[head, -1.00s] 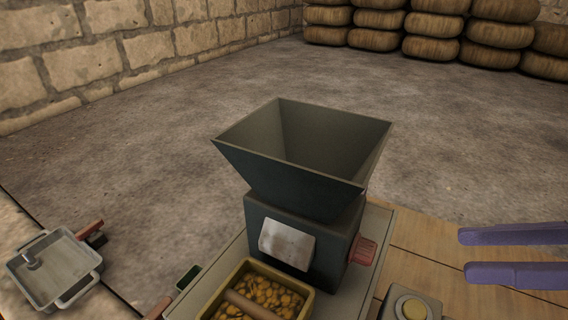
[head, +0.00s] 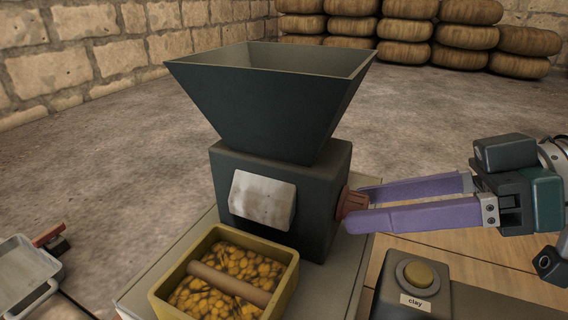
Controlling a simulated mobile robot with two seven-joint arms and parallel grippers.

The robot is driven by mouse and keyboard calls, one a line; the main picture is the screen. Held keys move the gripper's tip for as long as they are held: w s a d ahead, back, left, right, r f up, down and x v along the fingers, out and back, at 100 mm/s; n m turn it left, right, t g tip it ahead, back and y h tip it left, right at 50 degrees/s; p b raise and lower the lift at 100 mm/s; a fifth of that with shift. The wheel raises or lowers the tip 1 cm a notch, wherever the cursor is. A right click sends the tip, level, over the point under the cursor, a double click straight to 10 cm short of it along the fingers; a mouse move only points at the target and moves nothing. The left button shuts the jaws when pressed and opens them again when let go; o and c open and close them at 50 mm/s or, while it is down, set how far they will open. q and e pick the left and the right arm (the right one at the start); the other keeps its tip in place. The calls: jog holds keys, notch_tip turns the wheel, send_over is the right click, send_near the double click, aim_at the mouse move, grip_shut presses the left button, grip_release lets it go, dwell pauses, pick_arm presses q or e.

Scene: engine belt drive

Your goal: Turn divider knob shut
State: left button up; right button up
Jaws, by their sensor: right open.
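The divider is a dark box (head: 306,218) with a wide open hopper (head: 270,110) on top and a pale plate (head: 262,200) on its front. A red-brown knob (head: 350,203) sticks out of its right side. My right gripper (head: 352,207) is open, with its two purple fingers reaching left to the knob. One finger is on the far side of the knob and one on the near side. The near finger hides part of the knob, and I cannot tell whether either finger touches it. My left gripper is not in view.
A yellow-walled bin (head: 287,283) of yellow-brown pieces with a roller stands in front of the divider. A box with a round button (head: 418,274), labelled "clay", stands at the lower right. A grey metal tray (head: 22,275) is at the left edge. Stacked sacks (head: 405,30) line the back wall.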

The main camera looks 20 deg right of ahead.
grip_shut()
dwell(0.4)
